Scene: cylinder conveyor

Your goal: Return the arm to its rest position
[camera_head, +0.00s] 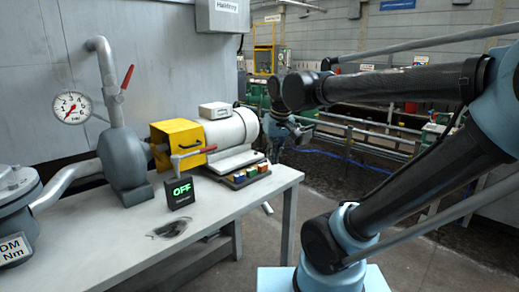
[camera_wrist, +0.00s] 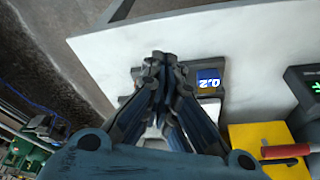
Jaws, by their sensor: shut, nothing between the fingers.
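My arm reaches in from the right in the head view, with its links folded above the aisle beside the table. In the wrist view the fingers of my gripper (camera_wrist: 160,62) come together at the tips, shut and empty.
The table (camera_head: 100,245) carries a grey pump (camera_head: 122,158), a yellow guard (camera_head: 177,142), a cream motor (camera_head: 232,130), coloured buttons (camera_head: 249,173) and a black display reading OFF (camera_head: 180,192). A pressure gauge (camera_head: 72,107) stands at left. Railings (camera_head: 370,140) run behind my arm.

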